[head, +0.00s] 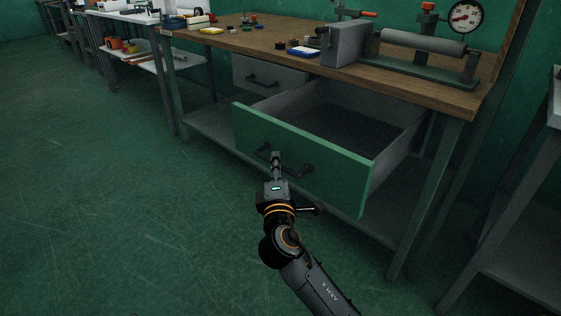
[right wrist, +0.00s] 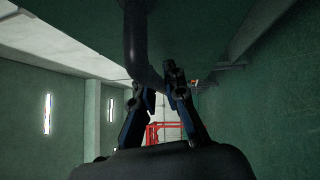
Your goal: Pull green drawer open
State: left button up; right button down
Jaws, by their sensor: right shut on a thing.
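The green drawer (head: 330,170) stands pulled well out under the wooden-topped workbench in the head view, and its grey inside looks empty. Its dark handle (head: 298,169) is on the green front. In the right wrist view the dark handle (right wrist: 133,45) runs down between the two fingers of my right gripper (right wrist: 160,85), close under the green drawer front (right wrist: 75,25). My left gripper is not in view.
A closed grey drawer (head: 262,77) sits to the left of the open one. The bench top (head: 260,42) carries small parts, a roller device and a gauge (head: 465,17). A bench leg (head: 425,200) stands right of the drawer. The floor (head: 120,220) at left is clear.

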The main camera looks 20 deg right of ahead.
jog(key=shift+f, duration=0.1)
jog(key=c, duration=1.4)
grip_release()
jog(key=v, duration=1.2)
